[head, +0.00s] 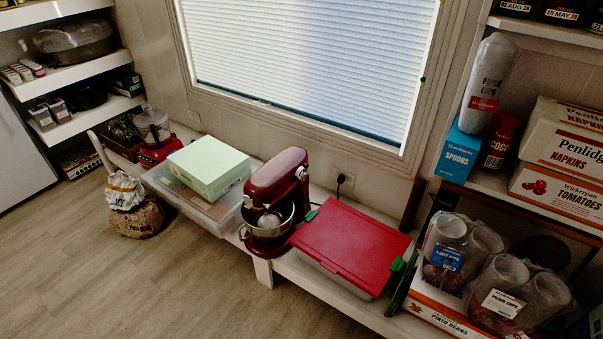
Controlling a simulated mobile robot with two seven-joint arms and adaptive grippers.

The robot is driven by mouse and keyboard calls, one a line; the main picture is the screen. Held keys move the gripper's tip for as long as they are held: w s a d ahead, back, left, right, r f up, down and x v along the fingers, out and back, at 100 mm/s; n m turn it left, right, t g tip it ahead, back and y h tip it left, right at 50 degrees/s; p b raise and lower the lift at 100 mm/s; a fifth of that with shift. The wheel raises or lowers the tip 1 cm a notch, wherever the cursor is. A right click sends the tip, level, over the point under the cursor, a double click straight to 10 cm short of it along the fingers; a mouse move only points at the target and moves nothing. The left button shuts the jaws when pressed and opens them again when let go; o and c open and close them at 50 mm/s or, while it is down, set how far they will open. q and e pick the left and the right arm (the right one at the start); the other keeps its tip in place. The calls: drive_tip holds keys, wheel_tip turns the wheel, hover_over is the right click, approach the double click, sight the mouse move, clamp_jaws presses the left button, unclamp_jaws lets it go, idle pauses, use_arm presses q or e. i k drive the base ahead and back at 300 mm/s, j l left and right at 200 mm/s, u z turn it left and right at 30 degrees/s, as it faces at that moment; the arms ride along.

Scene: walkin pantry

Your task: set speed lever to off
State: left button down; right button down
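A red stand mixer (277,188) stands on the low white bench under the window, with its head above a metal bowl (268,221). The bowl sits on the mixer's base. The speed lever is too small to make out in the head view, so its setting cannot be told. Neither of my grippers is in view.
A red-lidded bin (350,243) stands close to the right of the mixer, and a clear bin (207,211) with a pale green box (209,166) to its left. A food processor (155,130) is farther left. Bags (134,204) stand on the floor. The floor (130,285) in front is clear.

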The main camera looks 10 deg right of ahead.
sight(303, 177)
drive_tip(key=i+l+u, duration=0.1)
drive_tip(key=i, duration=0.4)
drive_tip(key=i+l+u, duration=0.15)
drive_tip(key=i+l, duration=0.2)
drive_tip(key=i, duration=0.1)
